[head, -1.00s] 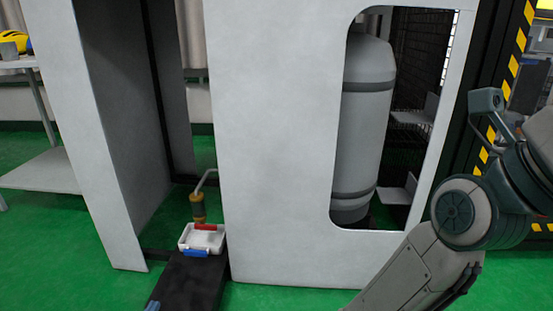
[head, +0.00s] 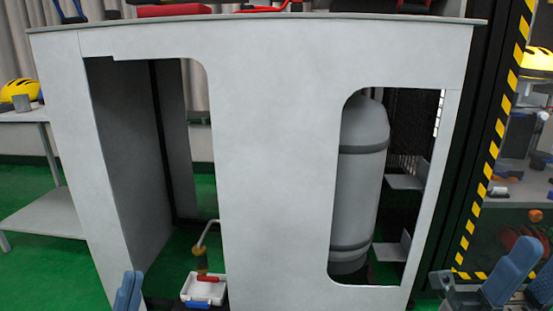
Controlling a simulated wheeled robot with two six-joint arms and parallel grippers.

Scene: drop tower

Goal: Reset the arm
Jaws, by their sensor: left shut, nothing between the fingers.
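My left gripper (head: 128,292) shows at the bottom left as blue fingertips close together. They are shut and empty, with nothing held between them. The rest of that arm is out of the picture. At the bottom right corner, blue finger-like parts (head: 512,272) on a dark grey body look like my right gripper. It is cut off by the frame edge, so its jaw state is unclear.
A grey-white cabinet (head: 270,150) with two openings fills the middle. A grey cylinder (head: 360,190) stands in the right opening. A white box (head: 203,288) with red and blue parts sits low near the left opening. A side table (head: 50,215) stands left.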

